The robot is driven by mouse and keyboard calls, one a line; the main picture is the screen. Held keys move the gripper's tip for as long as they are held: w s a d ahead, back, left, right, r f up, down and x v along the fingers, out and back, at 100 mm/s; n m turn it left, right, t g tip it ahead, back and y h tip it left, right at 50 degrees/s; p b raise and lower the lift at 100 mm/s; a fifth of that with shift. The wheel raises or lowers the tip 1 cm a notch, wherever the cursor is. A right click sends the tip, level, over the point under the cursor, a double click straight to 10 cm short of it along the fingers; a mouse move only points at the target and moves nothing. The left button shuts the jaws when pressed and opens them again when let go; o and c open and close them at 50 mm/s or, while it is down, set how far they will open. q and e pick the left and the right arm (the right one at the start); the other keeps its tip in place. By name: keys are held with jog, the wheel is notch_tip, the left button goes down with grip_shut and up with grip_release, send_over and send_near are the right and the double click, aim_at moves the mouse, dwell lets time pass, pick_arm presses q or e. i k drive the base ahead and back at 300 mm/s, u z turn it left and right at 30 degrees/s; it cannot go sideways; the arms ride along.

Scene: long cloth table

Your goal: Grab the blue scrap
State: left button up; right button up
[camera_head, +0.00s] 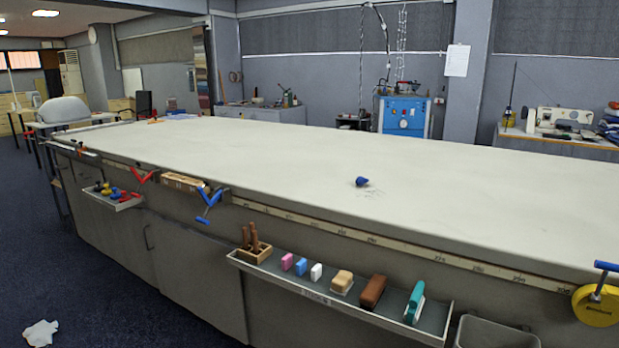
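A small dark blue piece (362,181), which looks like the blue scrap, lies on the pale top of the long table (300,160). It sits near the middle of the tabletop, a short way in from the front edge, with nothing touching it. It is too small to tell its exact form. Neither of my grippers shows in the head view.
A tray (440,318) with several blocks and brushes hangs on the table's front. A smaller tray (128,204), clamps (208,205) and a yellow tape reel (597,305) also stick out there. A crumpled white piece (40,333) lies on the floor. The tabletop around the blue piece is clear.

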aim_at(360, 181)
jog(key=u, duration=0.7)
jog(key=i, duration=0.9)
jog(key=u, duration=0.3)
